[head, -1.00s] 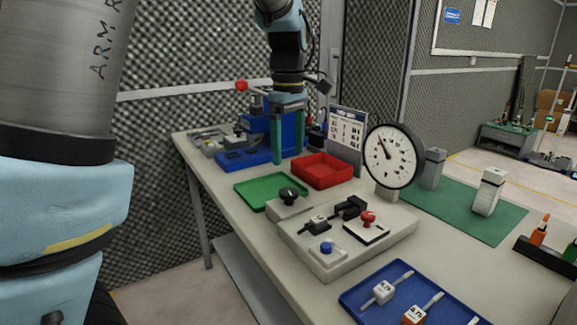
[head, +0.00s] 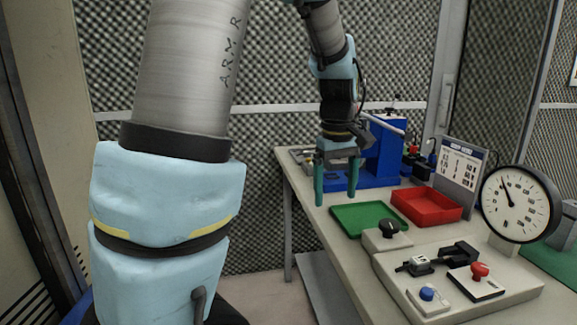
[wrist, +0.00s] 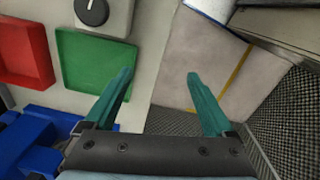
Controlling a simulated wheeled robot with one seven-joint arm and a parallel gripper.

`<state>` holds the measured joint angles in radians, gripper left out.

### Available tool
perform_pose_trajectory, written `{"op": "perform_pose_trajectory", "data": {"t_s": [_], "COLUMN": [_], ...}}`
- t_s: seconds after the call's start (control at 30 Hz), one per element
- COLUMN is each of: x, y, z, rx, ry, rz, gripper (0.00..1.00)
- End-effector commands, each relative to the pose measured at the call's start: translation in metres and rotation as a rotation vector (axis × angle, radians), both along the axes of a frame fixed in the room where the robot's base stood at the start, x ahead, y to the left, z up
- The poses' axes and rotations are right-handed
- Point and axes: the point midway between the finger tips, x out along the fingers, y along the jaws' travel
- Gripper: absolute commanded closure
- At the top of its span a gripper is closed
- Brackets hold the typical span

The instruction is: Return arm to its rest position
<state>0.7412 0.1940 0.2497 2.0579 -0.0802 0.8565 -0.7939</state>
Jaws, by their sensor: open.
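My gripper (head: 335,202) points down with its two teal fingers apart and nothing between them. In the head view it hangs by the left edge of the workbench (head: 345,268), in front of the blue press and left of the green tray. In the wrist view my gripper (wrist: 160,85) is open over the bench edge, with floor below and between the fingers. My arm rises from it to the top of the head view, and a large link of mine fills the left side.
The green tray (head: 343,217), red tray (head: 427,214) and blue press (head: 384,150) stand close right of my gripper. A dial gauge (head: 521,203) and a switch fixture (head: 517,292) are further right. A mesh wall (head: 270,65) stands behind. Floor is clear left of the bench.

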Motion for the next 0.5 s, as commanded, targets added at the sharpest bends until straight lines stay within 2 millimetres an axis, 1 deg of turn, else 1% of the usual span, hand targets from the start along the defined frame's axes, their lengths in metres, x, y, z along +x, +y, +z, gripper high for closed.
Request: {"op": "perform_pose_trajectory", "data": {"t_s": [0.03,0.13,0.2,0.3,0.4,0.5], "x": [-0.002,-0.010,-0.019,-0.034,-0.049,-0.061], "y": [0.027,0.069,0.097,0.131,0.156,0.171], "z": [-0.008,-0.024,-0.035,-0.048,-0.058,-0.064], "rx": [-0.002,-0.002,0.003,0.014,0.029,0.040], "ry": [-0.006,-0.030,-0.049,-0.074,-0.094,-0.108], "rz": [-0.029,-0.118,-0.185,-0.272,-0.347,-0.402], "gripper": [0.11,0.11,0.11,0.11,0.11,0.11]}}
